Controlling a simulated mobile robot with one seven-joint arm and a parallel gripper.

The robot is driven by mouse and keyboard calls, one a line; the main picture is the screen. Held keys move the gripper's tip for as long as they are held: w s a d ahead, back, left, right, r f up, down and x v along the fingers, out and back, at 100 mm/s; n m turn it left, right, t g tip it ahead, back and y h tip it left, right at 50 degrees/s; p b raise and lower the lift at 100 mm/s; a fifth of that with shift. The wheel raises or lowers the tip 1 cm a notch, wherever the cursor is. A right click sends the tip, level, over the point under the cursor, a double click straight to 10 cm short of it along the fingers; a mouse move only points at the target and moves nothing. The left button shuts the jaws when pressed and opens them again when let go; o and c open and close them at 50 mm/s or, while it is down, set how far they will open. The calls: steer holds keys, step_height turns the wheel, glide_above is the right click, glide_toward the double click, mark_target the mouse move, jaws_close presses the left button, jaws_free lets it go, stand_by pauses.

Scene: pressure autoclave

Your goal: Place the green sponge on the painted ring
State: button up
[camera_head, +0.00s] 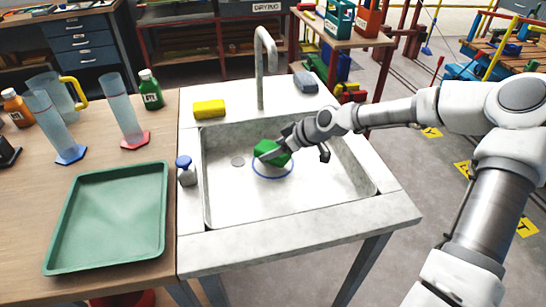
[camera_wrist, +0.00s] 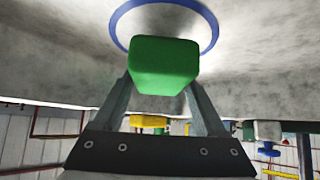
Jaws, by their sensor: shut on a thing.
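The green sponge (camera_head: 271,151) is held between the fingers of my gripper (camera_head: 277,150), inside the sink and over the painted ring. My gripper is shut on the sponge; both fingers show on its sides in the wrist view, where the sponge (camera_wrist: 164,65) is at the upper middle. The blue painted ring (camera_head: 273,178) is on the sink floor. In the wrist view the ring (camera_wrist: 208,18) shows behind the sponge, which covers part of it. The sponge appears apart from the floor, but the size of the gap is hard to tell.
The sink (camera_head: 330,183) has raised walls around the ring. A drain (camera_head: 237,161) lies left of it. A yellow sponge (camera_head: 209,109), a grey block (camera_head: 305,83) and the faucet (camera_head: 261,70) are on the back rim. A blue-capped bottle (camera_head: 186,171) stands at the left rim, near a green tray (camera_head: 112,215).

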steer(key=shift+f, duration=1.05)
steer(key=shift+f+b, duration=0.25)
steer(key=shift+b, duration=0.05)
steer(key=o, duration=1.4)
steer(key=shift+r, duration=0.1)
steer(key=shift+r, duration=0.1)
steer(key=shift+d+r, duration=0.1)
steer(key=shift+r, duration=0.1)
steer(key=p+v, duration=0.3)
steer(key=v, duration=0.8)
steer(key=shift+s+d+r, duration=0.2)
steer(key=shift+s+d, duration=0.05)
